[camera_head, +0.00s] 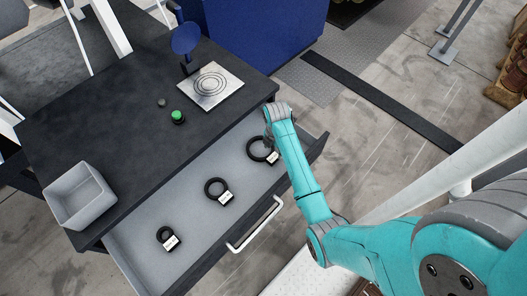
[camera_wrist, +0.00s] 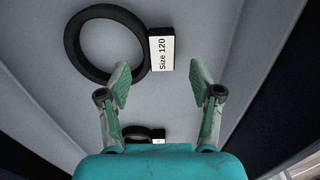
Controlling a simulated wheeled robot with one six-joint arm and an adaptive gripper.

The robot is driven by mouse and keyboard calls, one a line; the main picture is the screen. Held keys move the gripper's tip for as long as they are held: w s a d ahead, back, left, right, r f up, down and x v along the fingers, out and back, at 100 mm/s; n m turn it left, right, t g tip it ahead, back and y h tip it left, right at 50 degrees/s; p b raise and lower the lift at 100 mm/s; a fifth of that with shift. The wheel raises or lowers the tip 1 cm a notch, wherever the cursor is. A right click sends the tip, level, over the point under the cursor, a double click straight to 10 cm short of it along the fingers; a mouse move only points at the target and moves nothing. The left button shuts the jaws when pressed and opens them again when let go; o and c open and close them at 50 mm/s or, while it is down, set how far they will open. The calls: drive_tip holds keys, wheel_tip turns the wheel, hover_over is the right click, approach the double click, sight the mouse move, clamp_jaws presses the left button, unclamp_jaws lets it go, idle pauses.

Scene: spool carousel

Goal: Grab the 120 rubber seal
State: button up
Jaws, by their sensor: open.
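The 120 rubber seal is a large black ring (camera_wrist: 73,42) lying flat in the open drawer. The label block (camera_wrist: 161,53) against its right side reads "Size 120". In the head view the same seal (camera_head: 251,155) is the farthest ring in the drawer, close beside my arm. My gripper (camera_wrist: 162,80) is open and empty in the wrist view. Its fingers appear below the label, with the left fingertip near the ring's lower right edge in the picture. I cannot tell the height between fingers and drawer floor. In the head view my arm hides the gripper's fingers.
The drawer (camera_head: 190,215) also holds a middle ring (camera_head: 207,188) and a smaller ring (camera_head: 160,235), each with a label block. The drawer handle (camera_head: 256,224) sticks out in front. On the dark tabletop are a grey bin (camera_head: 97,209), a green button (camera_head: 178,116) and a ringed plate (camera_head: 226,94).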

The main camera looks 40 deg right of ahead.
sight(273, 157)
drive_tip(key=shift+s+a+f, duration=0.1)
drive_tip(key=shift+f, duration=1.35)
drive_tip(key=shift+s+a+f, duration=0.1)
drive_tip(key=shift+f, duration=1.3)
clamp_jaws()
